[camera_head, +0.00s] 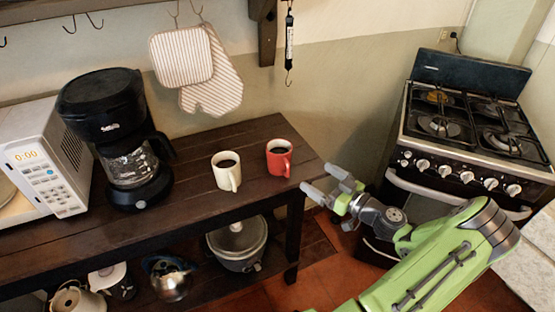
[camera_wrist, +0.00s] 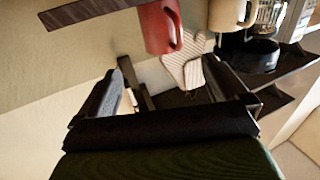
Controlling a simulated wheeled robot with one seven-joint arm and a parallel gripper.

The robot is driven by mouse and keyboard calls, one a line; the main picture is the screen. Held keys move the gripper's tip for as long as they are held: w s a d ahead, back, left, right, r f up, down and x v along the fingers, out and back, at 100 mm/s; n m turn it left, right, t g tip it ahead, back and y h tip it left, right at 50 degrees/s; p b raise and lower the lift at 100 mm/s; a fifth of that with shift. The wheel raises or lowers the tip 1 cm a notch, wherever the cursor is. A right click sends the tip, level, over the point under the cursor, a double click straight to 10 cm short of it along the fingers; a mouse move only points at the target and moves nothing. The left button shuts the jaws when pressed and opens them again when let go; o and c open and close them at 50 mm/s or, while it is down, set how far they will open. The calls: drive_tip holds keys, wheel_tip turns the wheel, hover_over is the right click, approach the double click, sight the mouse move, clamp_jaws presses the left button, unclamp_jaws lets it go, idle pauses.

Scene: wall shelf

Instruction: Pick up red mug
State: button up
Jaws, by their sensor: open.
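The red mug (camera_head: 279,158) stands upright near the right end of the dark wooden table (camera_head: 195,189), with dark liquid inside. Its handle faces the front. It also shows at the top of the wrist view (camera_wrist: 158,27). My gripper (camera_head: 326,180) is open and empty, just off the table's right end, to the right of the mug and apart from it. In the wrist view its two fingers (camera_wrist: 172,85) are spread, with nothing held between them.
A cream mug (camera_head: 226,171) stands just left of the red mug. A black coffee maker (camera_head: 122,140) and a microwave (camera_head: 48,158) are further left. Striped oven mitts (camera_head: 212,88) hang on the wall behind. A stove (camera_head: 455,150) stands to the right. A pot (camera_head: 237,243) sits on the lower shelf.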

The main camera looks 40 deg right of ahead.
sight(288, 158)
drive_tip(key=w, duration=0.8)
drive_tip(key=shift+a, duration=0.3)
drive_tip(key=w, duration=0.6)
drive_tip(key=shift+a+r+b, duration=0.2)
drive_tip(key=shift+a+b, duration=0.1)
drive_tip(key=shift+s+r, duration=0.1)
drive_tip(key=c, duration=1.4)
